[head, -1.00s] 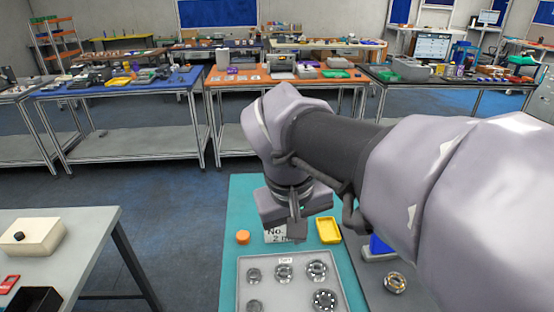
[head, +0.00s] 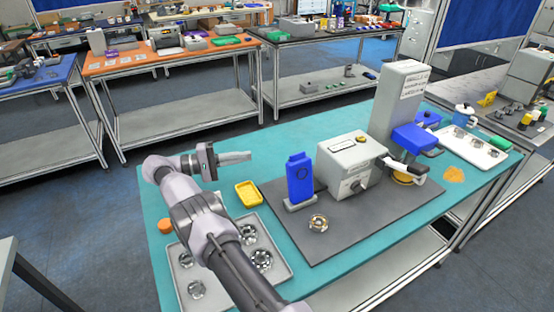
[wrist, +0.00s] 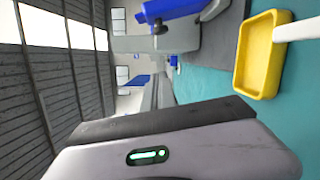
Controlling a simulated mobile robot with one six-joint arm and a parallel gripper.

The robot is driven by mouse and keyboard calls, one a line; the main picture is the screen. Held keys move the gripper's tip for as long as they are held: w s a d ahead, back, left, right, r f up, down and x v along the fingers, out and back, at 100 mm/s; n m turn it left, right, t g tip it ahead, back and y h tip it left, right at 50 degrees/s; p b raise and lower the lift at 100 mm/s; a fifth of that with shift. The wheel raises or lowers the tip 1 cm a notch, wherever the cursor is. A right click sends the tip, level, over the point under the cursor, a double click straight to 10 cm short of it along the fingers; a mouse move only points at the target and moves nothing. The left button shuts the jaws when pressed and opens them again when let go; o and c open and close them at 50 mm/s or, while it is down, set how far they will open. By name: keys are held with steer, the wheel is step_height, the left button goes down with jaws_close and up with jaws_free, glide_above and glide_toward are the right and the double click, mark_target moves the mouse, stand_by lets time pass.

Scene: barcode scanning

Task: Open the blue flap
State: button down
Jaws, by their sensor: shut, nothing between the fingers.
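A blue upright panel (head: 300,178) stands on the dark mat, left of a grey box with a knob (head: 350,163). A second blue part (head: 415,138) sits on the machine with the tall grey column (head: 402,95). I cannot tell which of the two is the flap. My gripper (head: 248,156) is shut and empty. It points right, above the table, left of the blue panel and apart from it. Its pale finger shows at the right edge of the wrist view (wrist: 298,26). Blue parts also show at the top of the wrist view (wrist: 175,9).
A yellow tray (head: 249,193) lies below my gripper, left of the dark mat (head: 365,215). A metal bearing (head: 319,222) lies on the mat. A grey tray (head: 276,273) with several bearings lies nearer me. A white tray (head: 492,158) stands at the far right.

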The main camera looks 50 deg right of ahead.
mark_target(297, 175)
steer(key=s+d, duration=0.7)
steer(key=s, duration=0.2)
steer(key=shift+s+d+f+g+p, duration=0.15)
steer(key=shift+s+g+p, duration=0.1)
steer(key=shift+g+p, duration=0.1)
